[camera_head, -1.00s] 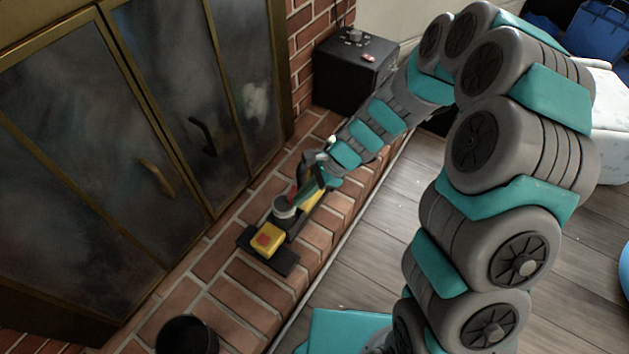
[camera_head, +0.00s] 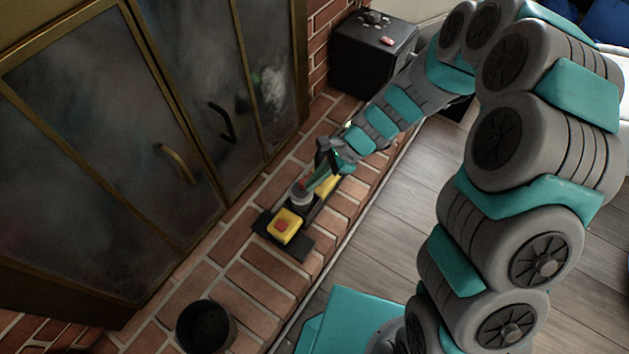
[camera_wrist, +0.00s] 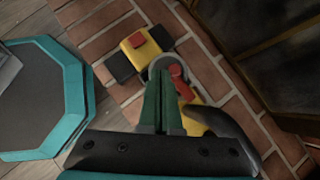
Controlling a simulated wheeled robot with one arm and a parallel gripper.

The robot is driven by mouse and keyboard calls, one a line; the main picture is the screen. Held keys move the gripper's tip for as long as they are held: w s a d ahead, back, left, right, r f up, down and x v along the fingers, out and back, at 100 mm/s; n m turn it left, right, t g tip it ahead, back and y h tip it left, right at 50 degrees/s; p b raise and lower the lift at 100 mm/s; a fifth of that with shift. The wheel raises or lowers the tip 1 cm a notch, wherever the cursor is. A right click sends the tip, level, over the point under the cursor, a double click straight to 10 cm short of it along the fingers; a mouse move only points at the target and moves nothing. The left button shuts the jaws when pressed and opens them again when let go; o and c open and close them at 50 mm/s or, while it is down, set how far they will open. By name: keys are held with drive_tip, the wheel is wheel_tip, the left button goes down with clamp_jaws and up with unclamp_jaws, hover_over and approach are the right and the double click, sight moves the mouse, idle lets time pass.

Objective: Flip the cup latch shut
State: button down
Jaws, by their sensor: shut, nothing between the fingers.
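The latch device has a black base (camera_head: 299,245) lying on the brick hearth. It carries a yellow block with a red button (camera_head: 284,226), a grey round cup (camera_head: 301,194) and a second yellow part (camera_head: 326,185) with red pieces near the cup. In the wrist view, the cup (camera_wrist: 154,66) is just beyond the fingertips, with the yellow block (camera_wrist: 142,53) behind it and a red piece (camera_wrist: 175,70) beside it. My gripper (camera_head: 316,182) is shut and empty, its green fingers (camera_wrist: 161,90) over the device close to the cup. I cannot tell whether they touch. The fingers partly hide the latch.
A brass-framed glass fireplace door (camera_head: 110,140) with handles stands left of the hearth. A black bucket (camera_head: 206,328) stands at the near end. A black box (camera_head: 370,60) stands at the far end. Wooden floor (camera_head: 385,225) lies right of the hearth edge.

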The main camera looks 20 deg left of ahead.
drive_tip(key=shift+w+a, duration=0.1)
drive_tip(key=shift+w, duration=0.1)
drive_tip(key=s+d+r, duration=0.4)
drive_tip(key=d+r, duration=0.5)
idle(0.6)
drive_tip(key=shift+s+d, duration=0.1)
drive_tip(key=shift+d, duration=0.05)
idle(0.4)
drive_tip(key=s+d+r+n+h, duration=0.2)
drive_tip(key=s+d+r+n, duration=0.1)
drive_tip(key=d, duration=0.4)
drive_tip(key=s+d+r+n+t+h, duration=0.1)
drive_tip(key=s+d+r+n+h, duration=0.1)
drive_tip(key=s+d+r+n, duration=0.2)
drive_tip(key=s+d+r+n+t+h, duration=0.1)
drive_tip(key=s+d+r+n+h, duration=0.1)
drive_tip(key=s+d+r+n, duration=0.2)
drive_tip(key=s+d+r, duration=0.1)
drive_tip(key=s+d, duration=0.2)
drive_tip(key=d, duration=0.3)
drive_tip(key=shift+s+d, duration=0.35)
drive_tip(key=shift+s, duration=0.05)
